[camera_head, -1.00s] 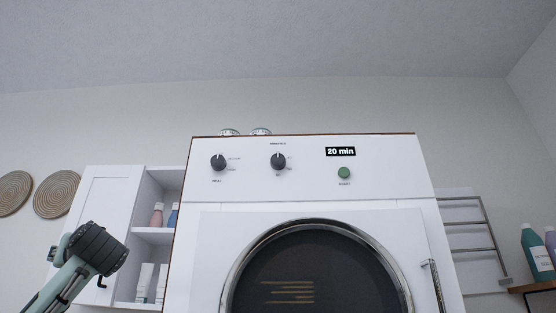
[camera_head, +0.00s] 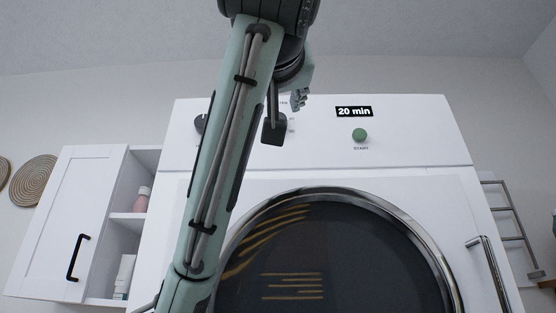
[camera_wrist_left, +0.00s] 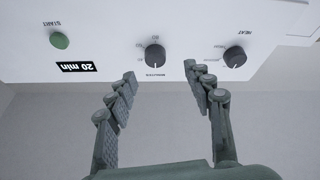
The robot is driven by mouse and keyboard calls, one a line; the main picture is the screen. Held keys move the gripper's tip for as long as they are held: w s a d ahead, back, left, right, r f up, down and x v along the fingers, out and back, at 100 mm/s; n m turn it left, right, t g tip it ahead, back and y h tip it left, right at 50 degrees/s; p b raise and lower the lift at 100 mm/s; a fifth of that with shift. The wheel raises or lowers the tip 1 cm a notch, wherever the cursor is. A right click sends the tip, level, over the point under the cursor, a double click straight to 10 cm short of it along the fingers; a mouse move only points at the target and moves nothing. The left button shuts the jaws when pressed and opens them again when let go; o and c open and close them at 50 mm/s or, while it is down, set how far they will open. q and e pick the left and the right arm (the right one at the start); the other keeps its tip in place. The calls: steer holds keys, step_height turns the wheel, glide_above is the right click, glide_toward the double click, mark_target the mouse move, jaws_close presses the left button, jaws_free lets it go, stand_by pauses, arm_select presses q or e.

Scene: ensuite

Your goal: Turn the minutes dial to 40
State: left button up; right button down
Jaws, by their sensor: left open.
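The minutes dial (camera_wrist_left: 155,56) is a dark round knob on the white dryer panel, seen upside down in the left wrist view. In the head view my left arm and gripper hide it. My left gripper (camera_wrist_left: 160,72) is open, with one finger on each side of the dial's line and the fingertips short of it; I see no contact. In the head view the gripper (camera_head: 286,113) is in front of the panel. The display (camera_head: 354,112) reads "20 min"; it also shows in the wrist view (camera_wrist_left: 77,67). My right gripper is not in view.
The heat dial (camera_wrist_left: 235,57) is beside the minutes dial, near one finger. A green start button (camera_head: 360,135) is under the display. The round dryer door (camera_head: 340,260) is below, with a handle (camera_head: 488,270) at right. A white cabinet (camera_head: 70,215) stands at left.

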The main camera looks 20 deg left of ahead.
arm_select(q)
steer(key=p+x, duration=0.2)
steer(key=x, duration=0.5)
steer(key=shift+w+d+r, duration=0.2)
steer(key=shift+w+d, duration=0.1)
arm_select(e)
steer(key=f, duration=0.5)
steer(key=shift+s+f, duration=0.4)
arm_select(q)
steer(key=shift+c, duration=0.4)
steer(key=c, duration=1.1)
steer(key=shift+m+h, duration=0.3)
